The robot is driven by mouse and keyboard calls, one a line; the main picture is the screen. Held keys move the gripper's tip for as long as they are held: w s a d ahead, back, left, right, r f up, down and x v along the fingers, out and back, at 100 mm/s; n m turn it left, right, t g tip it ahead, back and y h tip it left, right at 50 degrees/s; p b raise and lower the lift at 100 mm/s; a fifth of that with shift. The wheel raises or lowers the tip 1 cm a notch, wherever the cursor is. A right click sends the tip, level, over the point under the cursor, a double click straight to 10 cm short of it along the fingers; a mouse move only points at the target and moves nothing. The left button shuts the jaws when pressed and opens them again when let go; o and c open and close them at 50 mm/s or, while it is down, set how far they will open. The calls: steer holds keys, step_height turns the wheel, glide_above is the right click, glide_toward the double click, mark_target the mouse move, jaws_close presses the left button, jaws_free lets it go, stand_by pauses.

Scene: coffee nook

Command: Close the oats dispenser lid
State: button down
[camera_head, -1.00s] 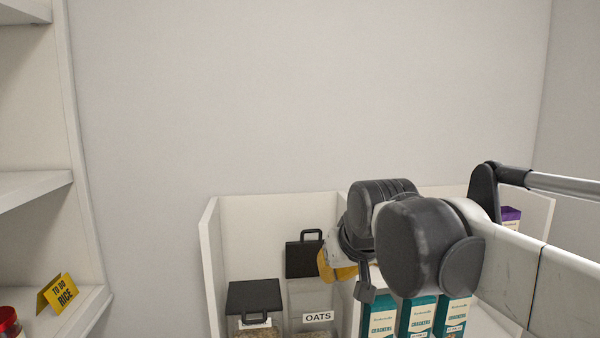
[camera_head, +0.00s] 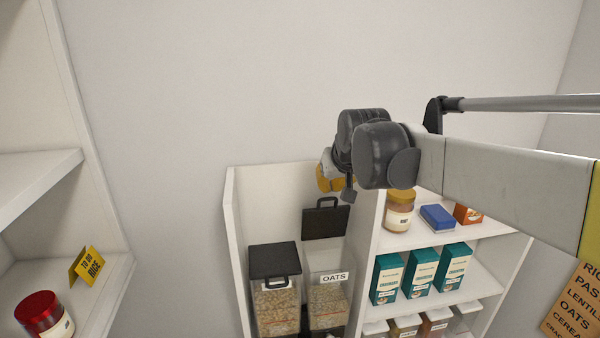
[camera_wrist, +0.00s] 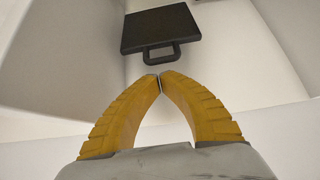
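The oats dispenser (camera_head: 328,300) is a clear bin of oats with an OATS label, in the left bay of the white shelf unit. Its black lid (camera_head: 326,222) stands raised upright at the back, with its handle at the top. In the wrist view the lid (camera_wrist: 160,28) lies beyond the fingertips, its handle pointing toward them, with a gap between. My gripper (camera_head: 322,178) is above the lid's upper right, and its yellow fingers (camera_wrist: 160,83) meet at the tips with nothing between them. The dispenser's body does not show in the wrist view.
A second dispenser (camera_head: 275,305) with a shut black lid (camera_head: 273,261) stands left of the oats. A divider (camera_head: 366,255) separates them from shelves with a jar (camera_head: 398,212) and teal boxes (camera_head: 421,272). A red-lidded jar (camera_head: 42,315) stands far left.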

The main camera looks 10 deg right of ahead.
mark_target(332, 198)
steer(key=shift+w+f, duration=0.45)
steer(key=shift+f, duration=0.15)
steer(key=shift+s, duration=0.1)
steer(key=shift+s+t+b, duration=0.35)
steer(key=shift+s+t, duration=0.15)
steer(key=shift+s, duration=0.05)
steer(key=shift+s+f+t+b, duration=0.2)
steer(key=shift+s+t+b, duration=0.25)
steer(key=shift+s, duration=0.1)
steer(key=shift+s+f+t+b, duration=0.2)
steer(key=shift+s+t+b, duration=0.2)
steer(key=shift+s, duration=0.15)
steer(key=s+f+t+b, duration=0.6)
steer(key=b, duration=0.6)
steer(key=s+f+t+b, duration=0.6)
steer(key=f+b, duration=0.1)
steer(key=b, duration=0.5)
steer(key=shift+s+f+b, duration=0.2)
steer(key=shift+f+b, duration=0.05)
steer(key=shift+b, duration=0.1)
steer(key=shift+s+f, duration=0.1)
